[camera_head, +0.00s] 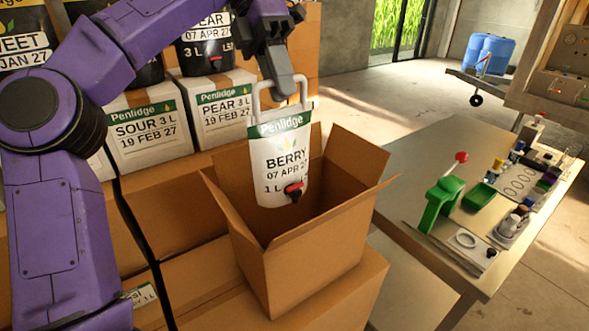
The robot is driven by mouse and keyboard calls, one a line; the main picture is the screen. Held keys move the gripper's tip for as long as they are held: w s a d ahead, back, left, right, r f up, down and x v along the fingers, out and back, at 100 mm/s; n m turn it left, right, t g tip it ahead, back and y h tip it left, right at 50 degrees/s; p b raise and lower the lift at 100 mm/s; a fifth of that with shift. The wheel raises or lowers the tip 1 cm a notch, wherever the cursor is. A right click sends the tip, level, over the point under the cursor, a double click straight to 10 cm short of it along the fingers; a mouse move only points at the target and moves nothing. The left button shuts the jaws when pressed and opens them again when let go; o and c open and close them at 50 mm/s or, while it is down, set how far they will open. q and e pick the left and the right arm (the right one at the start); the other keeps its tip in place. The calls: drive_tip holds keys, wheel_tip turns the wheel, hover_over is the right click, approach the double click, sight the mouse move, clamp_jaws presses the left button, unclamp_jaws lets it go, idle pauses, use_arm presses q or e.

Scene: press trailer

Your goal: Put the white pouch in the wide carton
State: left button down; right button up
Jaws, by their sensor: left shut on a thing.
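The white pouch (280,165) has a green "Penlidge" band, the word "BERRY", a red and black tap low on its front, and a pale loop handle on top. My left gripper (279,88) is shut on the pouch's handle, and the pouch hangs upright. The wide carton (318,252) is brown with its flaps open. The pouch hangs over its opening, and its lower part overlaps the opening in the picture. I cannot tell how far below the rim the pouch reaches. My right gripper is not in view.
White boxes marked "SOUR 3 L" (150,128) and "PEAR 3 L" (222,108) stand behind, with black pouches (205,52) above. The carton stands on other brown boxes (200,285). A table (410,170) at right holds a green tool (440,200) and small bottles.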

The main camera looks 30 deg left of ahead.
sight(279, 124)
use_arm(q)
drive_tip(key=shift+s, duration=0.15)
wheel_tip(279, 124, down, 8)
drive_tip(key=b, duration=0.4)
wheel_tip(279, 124, down, 15)
drive_tip(key=shift+f, duration=0.1)
wheel_tip(279, 124, down, 5)
drive_tip(key=shift+r+p, duration=0.2)
drive_tip(key=shift+p, duration=0.4)
drive_tip(key=shift+d+f, duration=0.1)
